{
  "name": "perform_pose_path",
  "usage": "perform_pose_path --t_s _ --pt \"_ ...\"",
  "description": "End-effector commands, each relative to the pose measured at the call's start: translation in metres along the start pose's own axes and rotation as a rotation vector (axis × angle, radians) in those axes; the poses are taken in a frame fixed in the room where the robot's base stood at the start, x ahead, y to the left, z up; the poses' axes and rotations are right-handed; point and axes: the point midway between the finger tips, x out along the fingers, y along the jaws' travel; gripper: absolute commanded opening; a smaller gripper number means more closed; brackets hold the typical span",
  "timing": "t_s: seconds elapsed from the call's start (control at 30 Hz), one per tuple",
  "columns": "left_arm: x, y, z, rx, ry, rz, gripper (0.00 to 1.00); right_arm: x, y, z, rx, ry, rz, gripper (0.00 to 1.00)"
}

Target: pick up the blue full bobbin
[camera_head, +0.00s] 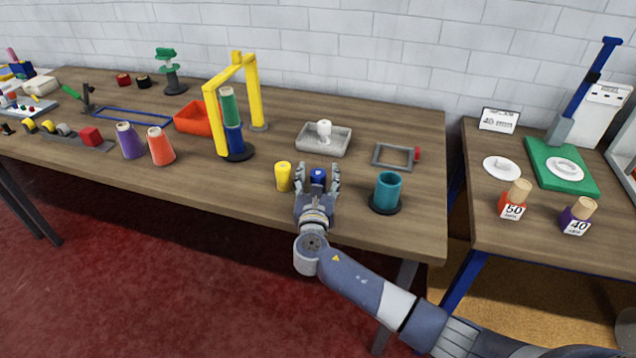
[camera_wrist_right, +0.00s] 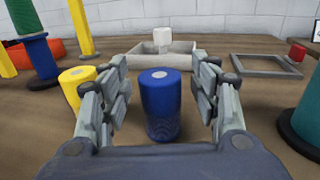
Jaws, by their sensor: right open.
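The blue full bobbin (camera_wrist_right: 161,105) stands upright on the table, between the open fingers of my right gripper (camera_wrist_right: 160,100) in the right wrist view. There is a visible gap on each side of it. In the head view only the top of the blue bobbin (camera_head: 318,174) shows between the fingers of my right gripper (camera_head: 318,176); its lower part is hidden by the hand. My left gripper is not in view.
A yellow bobbin (camera_head: 283,176) stands close on the left. A teal cup (camera_head: 387,188) on a black base is on the right. Behind are a grey tray (camera_head: 310,146) with a white piece and a grey frame (camera_head: 378,155). A yellow stand (camera_head: 212,115) is left.

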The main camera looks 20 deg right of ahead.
Motion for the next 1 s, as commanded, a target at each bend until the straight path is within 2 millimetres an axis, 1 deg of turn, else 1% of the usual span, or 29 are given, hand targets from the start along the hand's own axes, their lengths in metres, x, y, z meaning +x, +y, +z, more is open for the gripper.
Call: perform_pose_path --t_s 0.13,0.17,0.2,0.27,0.3,0.37,0.77,0.87,1.0 --pt "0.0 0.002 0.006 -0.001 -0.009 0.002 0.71 0.0 0.0 0.0 0.001 0.001 0.0 0.57" --pt "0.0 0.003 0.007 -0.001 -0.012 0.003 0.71 0.0 0.0 0.0 0.001 0.001 0.0 0.54" --pt "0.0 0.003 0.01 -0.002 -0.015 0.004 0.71 0.0 0.0 0.0 0.001 0.001 0.0 0.45" --pt "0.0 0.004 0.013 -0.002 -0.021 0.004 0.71 -0.001 0.0 0.0 0.001 0.001 0.0 0.32" --pt "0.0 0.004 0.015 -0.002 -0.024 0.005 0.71 -0.001 0.0 0.0 0.001 0.001 0.0 0.23" --pt "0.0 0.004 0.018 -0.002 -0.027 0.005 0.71 -0.001 0.0 0.0 0.001 0.001 0.0 0.09" --pt "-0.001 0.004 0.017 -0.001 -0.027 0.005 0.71 -0.001 0.0 0.003 0.001 0.0 0.0 0.08" --pt "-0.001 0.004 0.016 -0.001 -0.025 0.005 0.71 -0.001 0.0 0.01 0.003 -0.001 0.0 0.08" --pt "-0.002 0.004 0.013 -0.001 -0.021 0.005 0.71 0.0 0.0 0.03 0.005 -0.003 -0.001 0.08"
